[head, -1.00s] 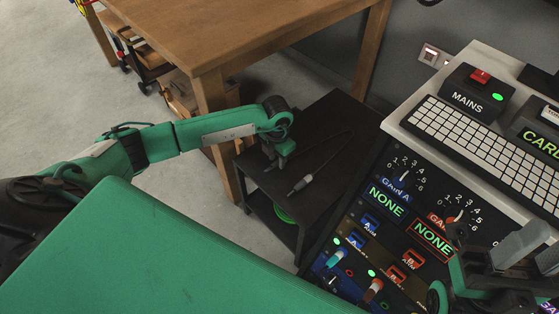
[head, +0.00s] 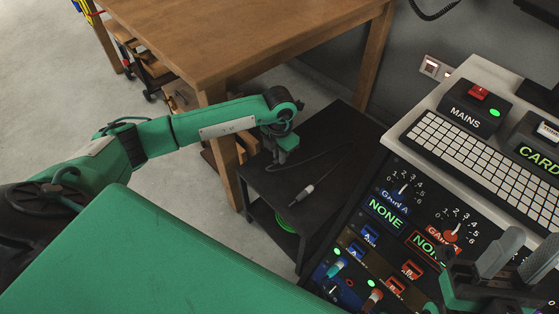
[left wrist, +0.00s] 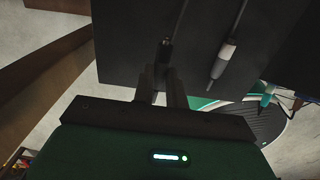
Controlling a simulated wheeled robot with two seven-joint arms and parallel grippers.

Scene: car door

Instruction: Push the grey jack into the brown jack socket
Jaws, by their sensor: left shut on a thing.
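A grey jack (head: 307,190) with a dark cable lies on the black side table (head: 340,140); in the left wrist view the grey jack (left wrist: 223,61) is right of my fingers and apart from them. My left gripper (head: 283,157) is low over the table's left part, shut on a dark plug (left wrist: 166,50) with a thin cable. A brown-orange piece (head: 372,299) and a teal piece (head: 338,267) stick out of the console's lower panel; I cannot tell whether the brown one is the socket. My right gripper (head: 522,256) is at the right edge, its grey fingers apart.
The console (head: 420,165) with its key grid and MAINS box (head: 475,112) stands right of the side table. A wooden table (head: 240,45) stands behind, its leg close to my left forearm. A green thing (head: 285,224) is under the side table.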

